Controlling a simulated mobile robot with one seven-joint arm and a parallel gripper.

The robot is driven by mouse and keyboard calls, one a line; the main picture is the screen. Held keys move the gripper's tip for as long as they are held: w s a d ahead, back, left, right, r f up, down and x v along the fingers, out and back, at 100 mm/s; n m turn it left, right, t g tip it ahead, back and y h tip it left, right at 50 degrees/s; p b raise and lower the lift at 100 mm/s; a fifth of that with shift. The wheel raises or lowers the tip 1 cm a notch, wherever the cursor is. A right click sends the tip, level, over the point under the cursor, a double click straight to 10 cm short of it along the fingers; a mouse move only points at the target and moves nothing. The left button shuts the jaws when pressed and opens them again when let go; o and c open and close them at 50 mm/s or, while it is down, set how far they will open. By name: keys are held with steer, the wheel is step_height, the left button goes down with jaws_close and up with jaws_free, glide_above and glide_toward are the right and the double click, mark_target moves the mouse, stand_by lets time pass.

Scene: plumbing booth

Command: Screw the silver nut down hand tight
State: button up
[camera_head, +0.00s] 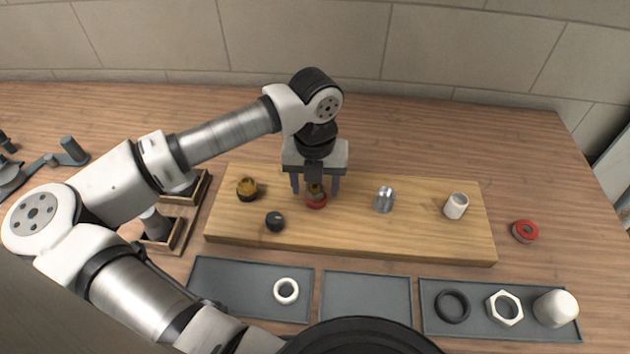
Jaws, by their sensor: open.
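A silver, ribbed cylindrical piece (384,200), which looks like the silver nut, stands on the wooden board (350,237) right of its middle. How far down it sits on anything beneath it cannot be told. My gripper (315,187) points down over the board, left of the silver piece and apart from it. Its two dark fingers are spread open, either side of a small brass-coloured fitting with a red ring (316,201) at its base. Whether they touch the fitting cannot be told. My gripper body hides part of the board behind it.
A brass-topped fitting (247,189), a black knob (275,222) and a white cylinder (456,206) also stand on the board. In front are grey trays with a white ring (286,291), black ring (452,306), pale hex nut (504,308) and white cap (556,308). A red ring (525,231) lies right.

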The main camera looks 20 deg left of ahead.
steer(key=c, duration=1.1)
steer(key=shift+f+m+b, duration=0.1)
steer(key=shift+m+b, duration=1)
steer(key=shift+m, duration=0.1)
steer(key=shift+m+b, duration=1.3)
steer(key=shift+m, duration=0.4)
steer(key=o, duration=1.9)
steer(key=shift+r+p, duration=1.05)
steer(key=shift+r, duration=1.5)
